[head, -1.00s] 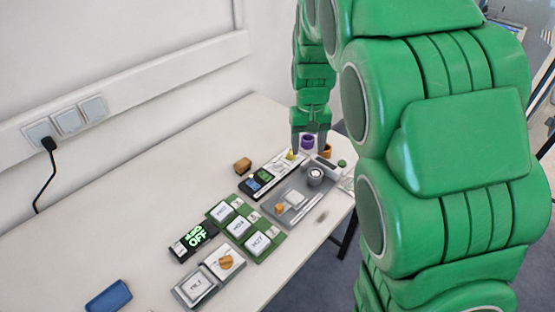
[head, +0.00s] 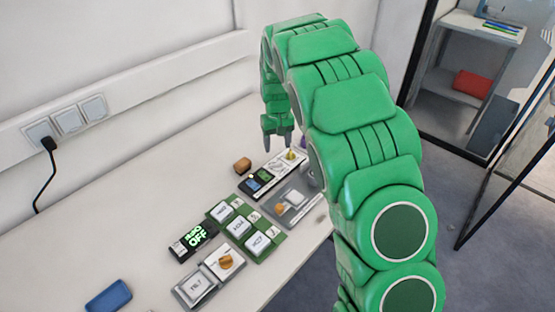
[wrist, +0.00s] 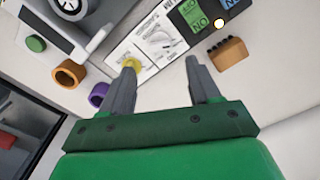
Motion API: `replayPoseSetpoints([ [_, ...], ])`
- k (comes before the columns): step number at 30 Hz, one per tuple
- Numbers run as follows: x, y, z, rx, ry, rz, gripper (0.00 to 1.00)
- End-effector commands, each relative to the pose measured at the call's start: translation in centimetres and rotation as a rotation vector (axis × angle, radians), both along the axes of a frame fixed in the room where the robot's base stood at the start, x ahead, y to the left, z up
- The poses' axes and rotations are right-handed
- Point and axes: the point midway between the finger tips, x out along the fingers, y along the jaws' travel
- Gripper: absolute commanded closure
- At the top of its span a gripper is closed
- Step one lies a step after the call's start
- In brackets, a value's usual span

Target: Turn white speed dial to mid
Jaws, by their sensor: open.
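No dial carries a readable speed label, so I cannot tell which one is the white speed dial. A yellow knob (head: 290,154) sits on a white-faced panel at the far end of the equipment; the knob also shows in the wrist view (wrist: 132,65). An orange knob (head: 225,262) sits on a white plate near the front. My gripper (head: 278,140) is open and empty, above the far end of the panels. In the wrist view my gripper (wrist: 160,70) has its left finger near the yellow knob.
A brown block (head: 242,165) stands behind the panel. Green and blue switches (wrist: 208,10) are on the panel. A green key module (head: 238,227) and black "OFF" display (head: 195,238) stand nearer. Orange (wrist: 67,76) and purple (wrist: 98,94) rings lie left. The table's left part is mostly clear.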

Motion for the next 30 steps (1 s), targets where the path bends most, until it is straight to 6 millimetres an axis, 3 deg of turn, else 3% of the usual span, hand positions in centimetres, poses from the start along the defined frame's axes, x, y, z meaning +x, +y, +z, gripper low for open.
replayPoseSetpoints([
  [5,0.0,0.0,-1.1,-0.001,0.002,0.0,0.38],
  [18,0.0,0.0,-6.8,0.0,0.0,0.0,0.38],
  [30,0.0,0.0,-7.7,0.0,-0.001,0.0,0.41],
])
